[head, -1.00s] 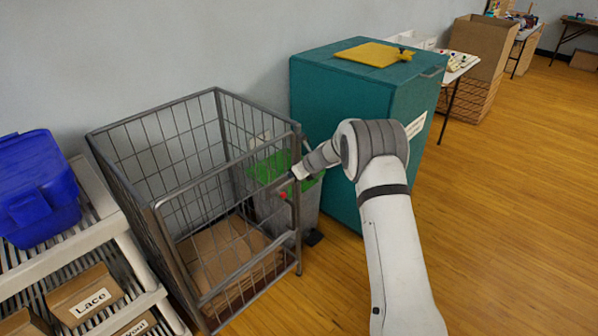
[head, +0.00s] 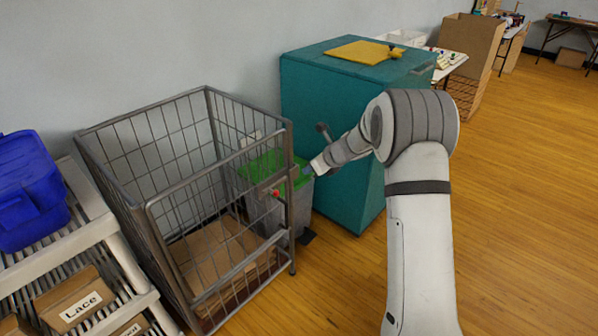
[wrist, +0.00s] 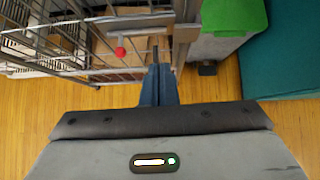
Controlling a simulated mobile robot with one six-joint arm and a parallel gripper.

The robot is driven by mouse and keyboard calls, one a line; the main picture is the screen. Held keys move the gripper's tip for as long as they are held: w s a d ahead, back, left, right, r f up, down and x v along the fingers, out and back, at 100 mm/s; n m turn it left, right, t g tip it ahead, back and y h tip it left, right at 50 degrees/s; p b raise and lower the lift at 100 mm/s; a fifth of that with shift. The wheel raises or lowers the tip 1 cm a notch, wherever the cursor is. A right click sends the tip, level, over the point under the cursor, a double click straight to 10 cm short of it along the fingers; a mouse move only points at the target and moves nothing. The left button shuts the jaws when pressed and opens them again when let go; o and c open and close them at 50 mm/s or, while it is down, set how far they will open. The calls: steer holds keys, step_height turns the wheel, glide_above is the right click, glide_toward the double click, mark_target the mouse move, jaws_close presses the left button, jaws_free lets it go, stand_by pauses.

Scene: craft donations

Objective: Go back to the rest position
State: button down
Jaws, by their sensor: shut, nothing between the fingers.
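My gripper (wrist: 158,85) is shut and empty in the wrist view, with its dark blue fingers together over the floor by the cage's edge. In the head view my arm reaches in from the lower right, bent at the elbow, and its end is near the right side of the wire cage, in front of the green-lidded bin. The fingertips are hard to make out there. The grey wire cage (head: 158,232) has a red knob (head: 276,193) at its front right corner. The knob also shows in the wrist view (wrist: 120,51), left of the fingers and apart from them.
A grey bin with a green lid (head: 262,164) stands right of the cage. A teal cabinet (head: 335,120) with a yellow board (head: 362,52) on top stands behind my arm. A white shelf (head: 130,262) with a blue tub (head: 28,190) is at left. The wooden floor at right is clear.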

steer(key=s+d+r+m+t+h+p, duration=0.1)
steer(key=d+r+m+t+h+p, duration=0.15)
steer(key=r+m, duration=0.55)
steer(key=s+d+r+m+t+h+p, duration=0.25)
steer(key=d+r+m, duration=0.2)
steer(key=r, duration=0.55)
steer(key=s+d+r+m+h+p, duration=0.35)
steer(key=s+d+r+m, duration=0.45)
steer(key=m, duration=0.6)
steer(key=s+a+m+g+y+p, duration=0.1)
steer(key=s+m+g, duration=0.3)
steer(key=s+m, duration=0.5)
steer(key=s+a+m+g+p, duration=0.3)
steer(key=s+m, duration=0.7)
steer(key=s, duration=1.2)
steer(key=shift+s+a+f+g+y+p, duration=0.3)
steer(key=shift+a+f+g+y, duration=0.1)
steer(key=shift+g, duration=0.2)
